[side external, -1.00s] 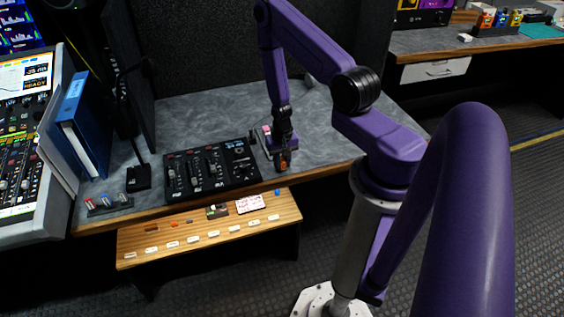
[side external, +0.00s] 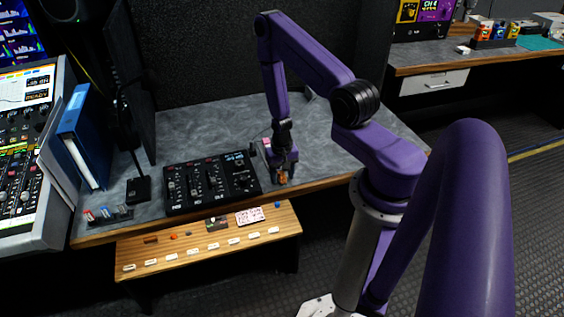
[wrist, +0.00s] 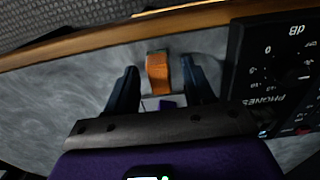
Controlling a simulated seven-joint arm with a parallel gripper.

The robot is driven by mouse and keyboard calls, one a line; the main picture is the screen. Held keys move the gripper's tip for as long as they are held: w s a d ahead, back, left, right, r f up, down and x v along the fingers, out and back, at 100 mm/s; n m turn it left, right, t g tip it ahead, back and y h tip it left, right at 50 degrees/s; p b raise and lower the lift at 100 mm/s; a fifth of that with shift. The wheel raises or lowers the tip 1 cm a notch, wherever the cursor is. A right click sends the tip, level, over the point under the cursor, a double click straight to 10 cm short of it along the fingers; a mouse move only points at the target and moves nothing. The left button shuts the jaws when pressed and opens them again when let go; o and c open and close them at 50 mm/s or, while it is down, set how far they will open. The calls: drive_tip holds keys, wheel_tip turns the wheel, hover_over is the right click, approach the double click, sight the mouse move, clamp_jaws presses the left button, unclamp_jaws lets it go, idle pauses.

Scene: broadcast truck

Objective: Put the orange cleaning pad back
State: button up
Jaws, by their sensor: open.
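The orange cleaning pad (wrist: 158,73) lies on the grey desktop near its wooden front edge. In the wrist view it is a small orange block with a dark greenish end, between my two fingers. My gripper (wrist: 158,78) is open, with a gap visible on each side of the pad. In the side view my gripper (side external: 284,180) points down at the desk's front edge, right of the black mixer. Only a bit of orange shows between the fingers there.
The black mixer (side external: 211,184) stands close to my gripper's left in the side view. Below the desk edge, a wooden shelf (side external: 140,248) holds small items and a row of white labels. A blue binder (side external: 84,137) stands at left. The desktop (side external: 205,125) behind is largely clear.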

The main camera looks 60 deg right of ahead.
sight(282, 174)
wheel_tip(282, 174, up, 11)
drive_tip(key=a+r+n, duration=1.1)
drive_tip(key=a+r, duration=0.2)
drive_tip(key=a, duration=0.3)
drive_tip(key=s+a+r+n, duration=0.3)
drive_tip(key=s+r+n, duration=0.1)
drive_tip(key=s, duration=0.4)
drive_tip(key=s+a+r+n, duration=0.3)
drive_tip(key=s+r+n, duration=0.2)
drive_tip(key=s, duration=0.3)
drive_tip(key=shift+s+r+n, duration=0.2)
drive_tip(key=shift+s+n, duration=0.15)
drive_tip(key=shift+n, duration=0.45)
